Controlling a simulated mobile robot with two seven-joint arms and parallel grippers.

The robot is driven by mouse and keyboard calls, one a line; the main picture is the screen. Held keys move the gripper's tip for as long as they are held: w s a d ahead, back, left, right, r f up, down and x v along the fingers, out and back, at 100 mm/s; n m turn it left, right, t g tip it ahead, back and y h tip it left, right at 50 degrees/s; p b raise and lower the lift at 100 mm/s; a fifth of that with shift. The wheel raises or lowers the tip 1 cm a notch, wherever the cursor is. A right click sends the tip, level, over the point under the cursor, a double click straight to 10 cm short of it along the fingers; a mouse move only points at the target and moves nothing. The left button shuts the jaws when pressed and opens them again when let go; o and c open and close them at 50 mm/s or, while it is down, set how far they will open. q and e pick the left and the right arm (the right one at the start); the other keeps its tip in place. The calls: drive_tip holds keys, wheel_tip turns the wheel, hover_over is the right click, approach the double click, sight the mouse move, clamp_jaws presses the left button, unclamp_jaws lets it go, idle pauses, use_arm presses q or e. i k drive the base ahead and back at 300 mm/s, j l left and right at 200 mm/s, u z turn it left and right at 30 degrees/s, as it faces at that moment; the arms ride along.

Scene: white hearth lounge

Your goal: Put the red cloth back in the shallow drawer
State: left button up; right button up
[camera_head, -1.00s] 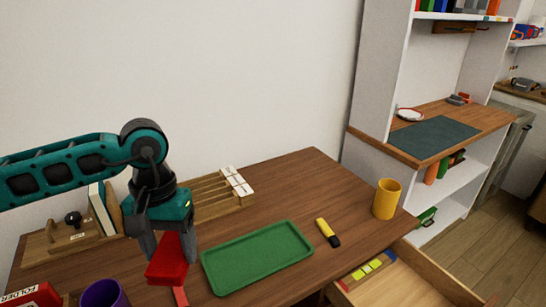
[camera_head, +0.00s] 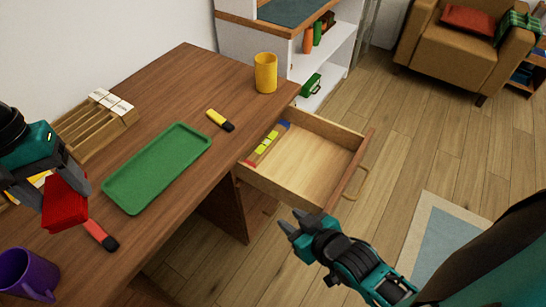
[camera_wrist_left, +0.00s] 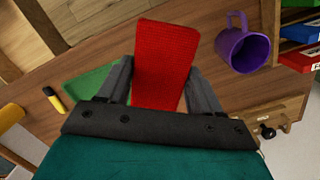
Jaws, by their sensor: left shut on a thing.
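The red cloth (camera_head: 66,206) is a folded red block held in my left gripper (camera_head: 62,180) above the desk, at the left of the head view. In the left wrist view the cloth (camera_wrist_left: 165,62) sits between the two fingers of my left gripper (camera_wrist_left: 158,85), which is shut on it. The shallow drawer (camera_head: 307,165) is pulled open at the desk's right side. Its floor is mostly bare, with a strip of small coloured items (camera_head: 268,143) along its left side. My right gripper (camera_head: 289,224) is in front of the drawer, empty, with its fingers apart.
A green tray (camera_head: 158,165), a yellow-and-black marker (camera_head: 220,120), a yellow cup (camera_head: 265,73), a purple mug (camera_head: 28,275), a red-and-black tool (camera_head: 100,234) and a wooden rack (camera_head: 97,127) stand on the desk (camera_head: 195,85). Open floor (camera_head: 400,160) lies right of the drawer.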

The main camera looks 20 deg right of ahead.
sight(320, 173)
drive_tip(key=k+l, duration=0.15)
drive_tip(key=l, duration=0.15)
drive_tip(key=k+l+u, duration=0.2)
drive_tip(key=l, duration=0.4)
drive_tip(key=k+l, duration=0.1)
drive_tip(key=l, duration=0.4)
drive_tip(key=i+l+u, duration=0.1)
drive_tip(key=l, duration=0.3)
drive_tip(key=i+l+u, duration=0.1)
drive_tip(key=l, duration=0.3)
drive_tip(key=i+l, duration=0.15)
drive_tip(key=l, duration=0.15)
drive_tip(key=i+l+u, duration=0.1)
drive_tip(key=l, duration=0.2)
drive_tip(key=i+l, duration=0.25)
drive_tip(key=l+u, duration=0.05)
